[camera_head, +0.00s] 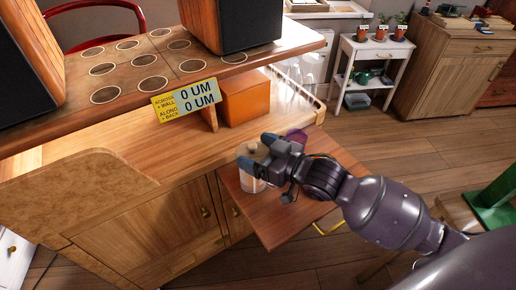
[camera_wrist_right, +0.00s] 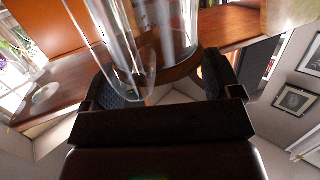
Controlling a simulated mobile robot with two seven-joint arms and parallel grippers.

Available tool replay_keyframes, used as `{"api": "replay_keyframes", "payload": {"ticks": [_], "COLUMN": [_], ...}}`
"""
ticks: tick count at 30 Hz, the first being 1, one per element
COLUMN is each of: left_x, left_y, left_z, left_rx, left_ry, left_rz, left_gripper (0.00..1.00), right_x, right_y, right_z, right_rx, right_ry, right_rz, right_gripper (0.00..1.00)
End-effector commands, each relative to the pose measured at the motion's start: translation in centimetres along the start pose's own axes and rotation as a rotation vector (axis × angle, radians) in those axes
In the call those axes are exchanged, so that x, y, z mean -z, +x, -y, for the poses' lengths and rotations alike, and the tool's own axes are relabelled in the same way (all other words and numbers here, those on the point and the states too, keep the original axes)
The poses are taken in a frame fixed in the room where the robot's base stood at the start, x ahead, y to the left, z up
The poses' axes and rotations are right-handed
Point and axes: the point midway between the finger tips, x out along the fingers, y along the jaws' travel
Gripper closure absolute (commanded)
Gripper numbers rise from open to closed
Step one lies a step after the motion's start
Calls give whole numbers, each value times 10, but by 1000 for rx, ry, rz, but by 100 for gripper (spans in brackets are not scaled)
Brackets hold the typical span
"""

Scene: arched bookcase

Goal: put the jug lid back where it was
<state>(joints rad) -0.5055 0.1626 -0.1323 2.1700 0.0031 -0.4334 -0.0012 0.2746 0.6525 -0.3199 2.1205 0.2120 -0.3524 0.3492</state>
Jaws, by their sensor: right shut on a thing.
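My right gripper (camera_head: 258,154) is over the pulled-out wooden leaf, shut on the round jug lid (camera_head: 251,149), which has a small knob on top. The clear jug (camera_head: 252,184) stands upright on the leaf directly under the lid. In the right wrist view the brown lid (camera_wrist_right: 160,72) is between the two dark fingers (camera_wrist_right: 165,88), and the jug's clear wall (camera_wrist_right: 122,45) reaches away from it. The lid is at the jug's mouth; I cannot tell whether it is fully seated. My left gripper is not in view.
The leaf (camera_head: 280,215) juts out from the wooden cabinet (camera_head: 140,215). An orange box (camera_head: 245,97) is on the cabinet, below a shelf (camera_head: 130,70) with two speakers. The leaf's front is clear.

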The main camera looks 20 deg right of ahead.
Motion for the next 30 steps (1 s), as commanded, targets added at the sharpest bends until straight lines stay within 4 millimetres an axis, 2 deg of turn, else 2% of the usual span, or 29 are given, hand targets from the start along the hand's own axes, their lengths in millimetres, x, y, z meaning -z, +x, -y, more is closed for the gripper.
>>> {"api": "replay_keyframes", "payload": {"ticks": [6, 7, 9, 17, 22, 30], "left_x": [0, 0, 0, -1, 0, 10], "left_y": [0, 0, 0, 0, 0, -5], "left_z": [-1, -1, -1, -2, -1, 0], "left_rx": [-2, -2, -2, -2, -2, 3], "left_ry": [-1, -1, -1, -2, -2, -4], "left_rz": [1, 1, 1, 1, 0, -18], "left_gripper": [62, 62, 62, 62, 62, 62], "right_x": [-4, -4, -4, -3, 11, 11], "right_y": [1, 1, 1, 0, -2, -45], "right_z": [0, 0, 0, 0, 0, 0], "right_rx": [0, 0, 0, 0, 1, -1], "right_ry": [0, 0, 0, -1, -3, -3], "right_rz": [0, 0, 0, 0, -3, -2], "right_gripper": [42, 11, 1, 0, 0, 0]}}
